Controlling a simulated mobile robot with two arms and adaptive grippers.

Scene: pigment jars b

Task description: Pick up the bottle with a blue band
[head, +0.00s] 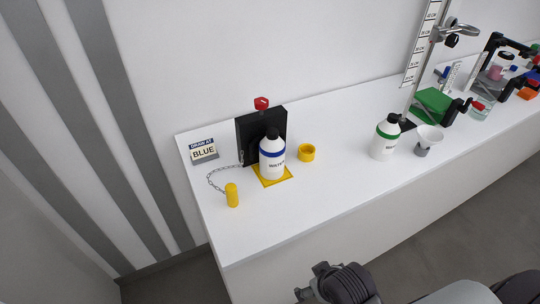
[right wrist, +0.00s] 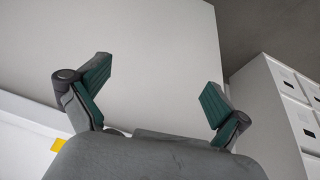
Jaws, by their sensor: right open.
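The bottle with a blue band (head: 272,168) is white with a black cap and stands upright on a yellow square mat (head: 286,179) near the left end of the white counter. It is directly in front of a black upright block (head: 246,132) with a red knob (head: 261,103) on top. My right gripper shows in the right wrist view (right wrist: 155,95), open and empty, with green pads apart. My right arm is at the bottom of the head view, in front of the counter and well away from the bottle. My left gripper is not visible.
A yellow ring (head: 307,153) sits just right of the bottle. A yellow cylinder (head: 232,195) on a chain (head: 213,181) is at its left, near a "BLUE" sign (head: 204,151). The counter between is clear.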

